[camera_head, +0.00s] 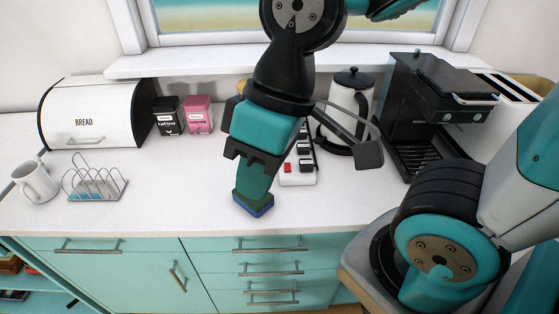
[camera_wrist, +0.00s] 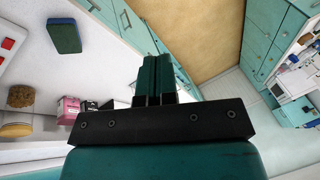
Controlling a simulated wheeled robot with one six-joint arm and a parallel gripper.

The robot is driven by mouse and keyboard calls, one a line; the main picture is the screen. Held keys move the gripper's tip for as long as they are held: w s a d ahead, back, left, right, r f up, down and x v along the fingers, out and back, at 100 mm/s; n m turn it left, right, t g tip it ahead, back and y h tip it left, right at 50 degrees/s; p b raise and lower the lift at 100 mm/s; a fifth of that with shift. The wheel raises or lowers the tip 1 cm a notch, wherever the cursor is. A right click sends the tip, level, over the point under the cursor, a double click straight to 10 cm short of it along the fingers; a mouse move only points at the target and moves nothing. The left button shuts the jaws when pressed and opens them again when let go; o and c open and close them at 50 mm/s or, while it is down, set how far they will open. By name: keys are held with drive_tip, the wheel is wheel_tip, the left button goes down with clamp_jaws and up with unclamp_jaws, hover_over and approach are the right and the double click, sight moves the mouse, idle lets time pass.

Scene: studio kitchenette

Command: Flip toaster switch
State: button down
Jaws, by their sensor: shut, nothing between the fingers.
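A white power strip (camera_head: 297,180) lies on the counter behind my gripper, with a red switch (camera_head: 288,168) near its front end and black plugs along it. My arm hides part of its left side. In the wrist view red switches (camera_wrist: 8,43) show on a white block at the left edge. My gripper (camera_head: 255,186) points down over the counter, left of the strip and apart from it. Its teal fingers (camera_wrist: 155,75) are shut and empty. A cream slotted appliance (camera_head: 512,88), perhaps the toaster, stands at the right, partly hidden by the coffee machine.
A green and blue sponge (camera_head: 254,205) lies near the counter's front edge, just below my fingers in the head view. A kettle (camera_head: 346,110) and coffee machine (camera_head: 425,105) stand right. A bread bin (camera_head: 90,115), toast rack (camera_head: 94,184) and mug (camera_head: 36,182) stand left.

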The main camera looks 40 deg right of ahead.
drive_tip(key=n+t+h+b, duration=0.1)
drive_tip(key=n+h+b, duration=0.35)
drive_tip(key=b, duration=0.55)
hover_over(289, 165)
drive_tip(key=s+a, duration=0.1)
drive_tip(key=s, duration=0.1)
wheel_tip(289, 165, down, 11)
drive_tip(key=shift+w+r+h, duration=0.1)
drive_tip(key=shift+w+h, duration=0.15)
drive_tip(key=f, duration=0.4)
drive_tip(key=w+f, duration=0.1)
drive_tip(key=f, duration=0.4)
drive_tip(key=f+p, duration=0.1)
drive_tip(key=f, duration=0.4)
drive_tip(key=shift+w+d, duration=0.2)
drive_tip(key=shift+d, duration=0.2)
